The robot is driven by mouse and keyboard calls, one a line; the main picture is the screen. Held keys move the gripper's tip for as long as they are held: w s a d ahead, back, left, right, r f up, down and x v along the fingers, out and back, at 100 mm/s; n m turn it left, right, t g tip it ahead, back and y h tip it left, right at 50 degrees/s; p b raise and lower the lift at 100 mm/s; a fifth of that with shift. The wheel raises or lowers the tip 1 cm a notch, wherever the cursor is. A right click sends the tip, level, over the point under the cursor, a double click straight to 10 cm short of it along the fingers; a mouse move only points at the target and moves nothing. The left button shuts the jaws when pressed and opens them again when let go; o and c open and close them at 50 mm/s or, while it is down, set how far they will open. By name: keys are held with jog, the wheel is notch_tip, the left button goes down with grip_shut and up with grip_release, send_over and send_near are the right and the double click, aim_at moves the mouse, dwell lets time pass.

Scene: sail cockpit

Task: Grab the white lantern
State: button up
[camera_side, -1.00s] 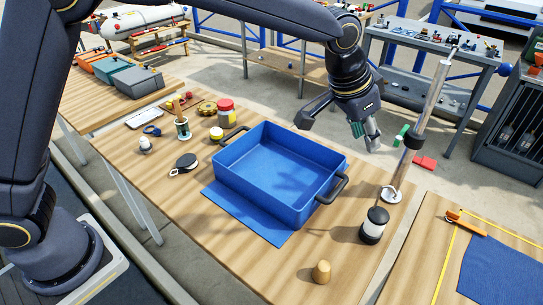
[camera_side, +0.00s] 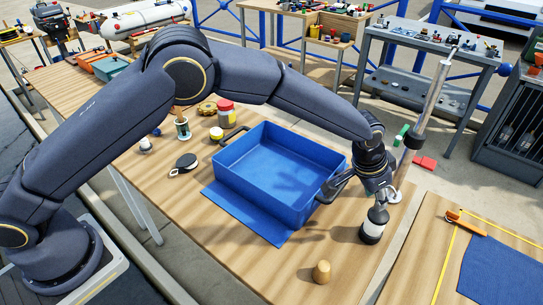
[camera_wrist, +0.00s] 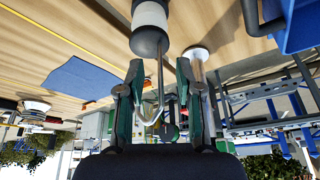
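The white lantern (camera_side: 373,231) stands on the wooden table, right of the blue bin, with a dark base and top. In the wrist view its white body (camera_wrist: 150,15) and dark end lie just beyond the fingertips, and a thin wire handle with a curved end reaches between the fingers. My gripper (camera_side: 374,193) is just above the lantern in the side view and partly hides its top. In the wrist view my gripper (camera_wrist: 157,75) has its two green-padded fingers spread apart, with clear space around the wire. I cannot tell whether a finger touches the lantern.
The blue bin (camera_side: 232,178) with dark handles stands close left of the gripper. A metal pole (camera_side: 430,103) rises close to the right. A small tan cone-shaped piece (camera_side: 321,271) stands near the front edge. Table between it and the lantern is clear.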

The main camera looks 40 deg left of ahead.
aim_at(374, 211)
jog(key=x, duration=0.3)
jog(key=shift+d+f, duration=0.1)
jog(key=shift+c, duration=0.4)
grip_shut()
